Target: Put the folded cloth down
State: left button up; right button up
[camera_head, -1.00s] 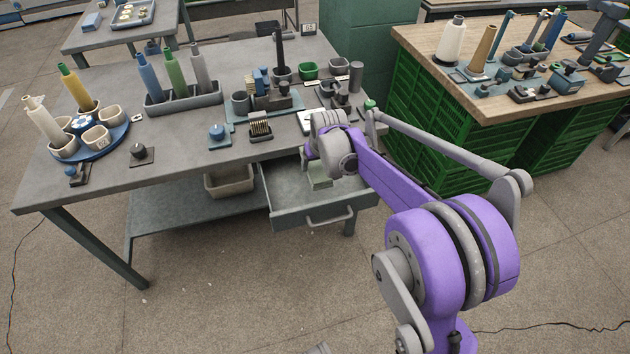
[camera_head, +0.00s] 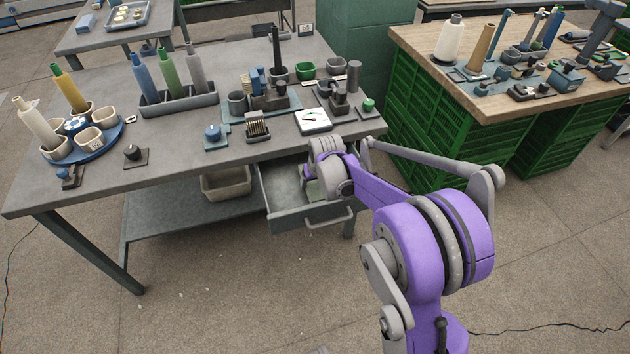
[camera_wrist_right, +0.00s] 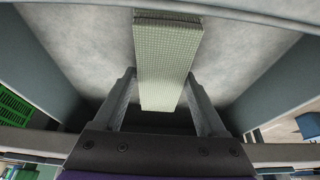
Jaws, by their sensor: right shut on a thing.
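The folded cloth (camera_wrist_right: 165,62) is a long, pale green checked bundle in the right wrist view. My right gripper (camera_wrist_right: 160,80) is shut on it, one dark finger along each side. Both are inside the open grey drawer (camera_wrist_right: 85,45), whose walls rise left and right. Whether the cloth touches the drawer floor is unclear. In the head view, the drawer (camera_head: 285,221) sticks out under the front of the grey table (camera_head: 190,165). My purple right arm reaches over it, and its wrist hides most of the gripper and cloth. My left gripper is not in view.
A beige bin (camera_head: 227,184) stands on the shelf left of the drawer. A white dial box (camera_head: 313,121) sits on the table above the drawer. A wooden-topped bench with green crates (camera_head: 408,125) stands to the right.

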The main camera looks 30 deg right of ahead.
jog(key=o, duration=1.3)
jog(key=shift+f, duration=0.15)
jog(key=shift+s+r, duration=0.15)
jog(key=shift+r, duration=0.4)
jog(key=p+v, duration=0.3)
jog(key=v, duration=0.8)
jog(key=s+a+f+n, duration=0.1)
jog(key=s+a, duration=0.3)
jog(key=s, duration=0.4)
jog(key=s+a+f+n, duration=0.1)
jog(key=s+a, duration=0.4)
jog(key=s, duration=0.4)
jog(key=s+a+f+y, duration=0.1)
jog(key=s+a, duration=0.4)
jog(key=s, duration=0.4)
jog(key=shift+n, duration=0.4)
jog(key=shift+d, duration=0.1)
